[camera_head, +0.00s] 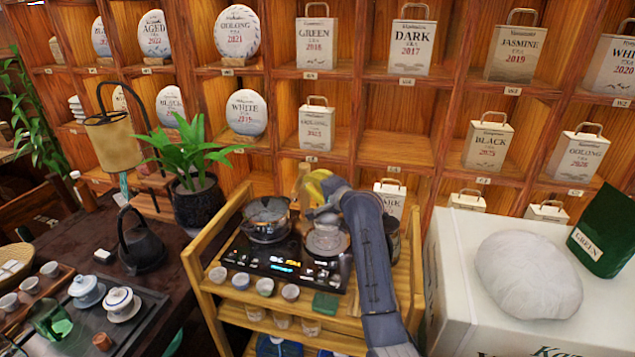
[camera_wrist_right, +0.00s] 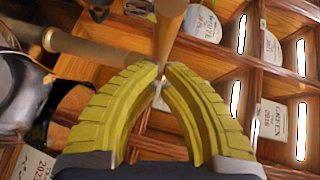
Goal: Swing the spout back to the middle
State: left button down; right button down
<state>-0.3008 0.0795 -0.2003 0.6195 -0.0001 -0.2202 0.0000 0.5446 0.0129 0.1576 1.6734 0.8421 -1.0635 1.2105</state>
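The tan spout (camera_wrist_right: 100,48) shows in the wrist view as a tube running left from an upright post (camera_wrist_right: 170,25), its outer end near a metal-and-glass pot (camera_wrist_right: 18,95). In the head view a tan upright part (camera_head: 303,186) stands behind the cooktop, between the glass pot (camera_head: 267,222) and a second vessel (camera_head: 327,238); the spout's direction is hard to tell there. My right gripper (camera_wrist_right: 162,76) has yellow fingers with their tips together, close to the post and tube. I cannot tell whether they touch. In the head view the right gripper (camera_head: 318,184) is partly hidden by its arm. My left gripper is out of view.
The black cooktop (camera_head: 245,258) sits on a wooden cart (camera_head: 205,300) with small cups (camera_head: 265,286) along its front. A potted plant (camera_head: 198,195) stands left of it. Shelves with tea packages (camera_head: 412,48) rise behind. A white box (camera_head: 455,290) stands right.

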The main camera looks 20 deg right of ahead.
jog(key=shift+a, duration=0.15)
jog(key=shift+w+a, duration=0.3)
jog(key=shift+a, duration=0.45)
